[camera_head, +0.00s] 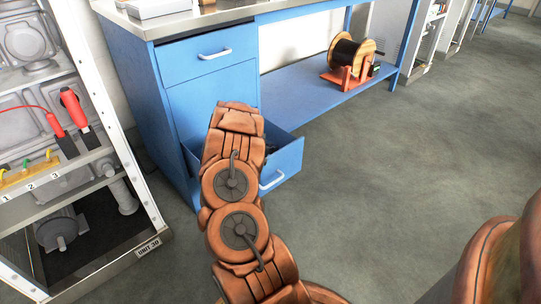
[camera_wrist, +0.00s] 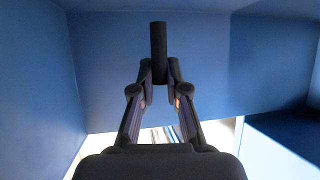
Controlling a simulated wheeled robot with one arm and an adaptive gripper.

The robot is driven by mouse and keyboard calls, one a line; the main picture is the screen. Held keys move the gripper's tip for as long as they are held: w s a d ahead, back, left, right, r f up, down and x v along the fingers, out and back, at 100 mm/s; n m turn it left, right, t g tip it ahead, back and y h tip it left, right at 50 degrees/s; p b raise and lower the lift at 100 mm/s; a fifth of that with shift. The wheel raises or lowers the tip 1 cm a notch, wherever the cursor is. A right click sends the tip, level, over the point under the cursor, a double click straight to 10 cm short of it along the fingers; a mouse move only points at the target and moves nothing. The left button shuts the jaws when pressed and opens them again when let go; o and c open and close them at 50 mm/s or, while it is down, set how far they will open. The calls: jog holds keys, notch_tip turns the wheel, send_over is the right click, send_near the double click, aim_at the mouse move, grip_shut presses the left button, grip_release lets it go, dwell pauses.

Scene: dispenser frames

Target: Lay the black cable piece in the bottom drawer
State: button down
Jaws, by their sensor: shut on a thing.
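The bottom drawer (camera_head: 287,163) of the blue cabinet is pulled open in the head view, and my copper-coloured arm reaches over it and hides much of its inside. In the wrist view, my gripper (camera_wrist: 160,78) is shut on the black cable piece (camera_wrist: 158,38), a short dark cylinder that sticks out beyond the fingertips. Blue panels surround the gripper in that view. I cannot tell how far the cable piece is from the drawer floor. The gripper and the cable piece are hidden behind my arm in the head view.
The upper drawer (camera_head: 200,60) is shut. A shelf unit (camera_head: 112,190) with red-handled tools stands at the left. A cable reel (camera_head: 350,58) sits on the low blue shelf (camera_head: 300,99) at the back. The grey floor (camera_head: 390,160) to the right is clear.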

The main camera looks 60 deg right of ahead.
jog(key=shift+f, duration=1.1)
jog(key=shift+f, duration=0.1)
jog(key=c, duration=1.2)
grip_release()
jog(key=shift+b, duration=0.3)
jog(key=p+v, duration=0.3)
jog(key=v, duration=0.9)
jog(key=shift+p, duration=0.4)
jog(key=shift+w, duration=0.1)
